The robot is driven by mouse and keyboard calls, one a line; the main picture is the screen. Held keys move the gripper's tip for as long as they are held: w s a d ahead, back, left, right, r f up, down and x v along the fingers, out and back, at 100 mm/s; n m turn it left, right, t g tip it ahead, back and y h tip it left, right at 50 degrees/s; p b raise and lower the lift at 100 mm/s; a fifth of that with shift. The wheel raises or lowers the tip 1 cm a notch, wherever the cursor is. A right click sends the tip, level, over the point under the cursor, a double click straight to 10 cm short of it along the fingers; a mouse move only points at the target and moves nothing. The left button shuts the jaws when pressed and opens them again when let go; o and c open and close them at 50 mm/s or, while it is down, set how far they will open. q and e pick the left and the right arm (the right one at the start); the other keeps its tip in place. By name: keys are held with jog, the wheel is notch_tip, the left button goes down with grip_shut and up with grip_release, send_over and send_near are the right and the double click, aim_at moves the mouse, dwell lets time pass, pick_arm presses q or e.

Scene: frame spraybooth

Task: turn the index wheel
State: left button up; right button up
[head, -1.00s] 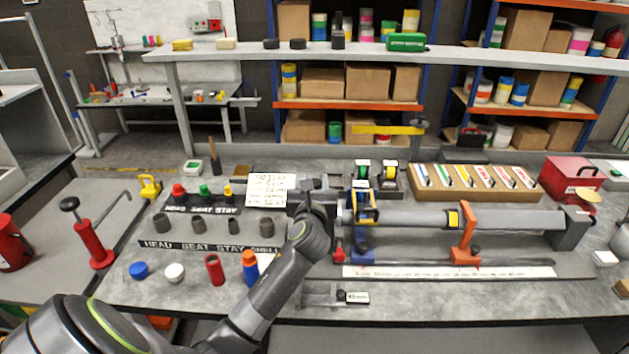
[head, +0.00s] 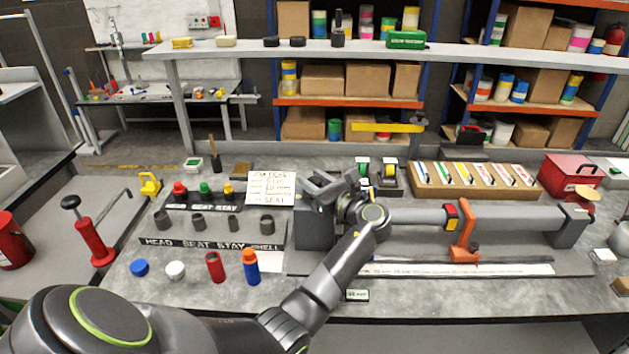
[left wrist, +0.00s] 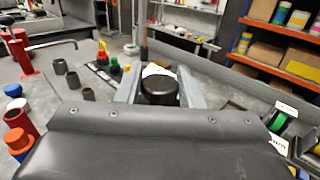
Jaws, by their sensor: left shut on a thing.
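My left gripper (head: 322,188) is at the left end of the long grey tube fixture, above its dark end block (head: 314,232). In the left wrist view, its two grey fingers stand on either side of a dark round knob, which looks like the index wheel (left wrist: 160,88). The gripper is shut on it. In the head view the wheel is hidden by the gripper and wrist. The grey tube (head: 418,216) runs right from the fixture, and my arm covers its left part. My right gripper is in neither view.
An orange stand (head: 465,235) holds the tube. A white card (head: 270,187) stands behind. A wooden box (head: 472,178) and red toolbox (head: 570,176) are at the back right.

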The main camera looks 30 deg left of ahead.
pick_arm(q)
jog(key=shift+n+g, duration=0.3)
jog(key=shift+g, duration=0.2)
jog(key=o, duration=0.9)
jog(key=shift+o, duration=0.2)
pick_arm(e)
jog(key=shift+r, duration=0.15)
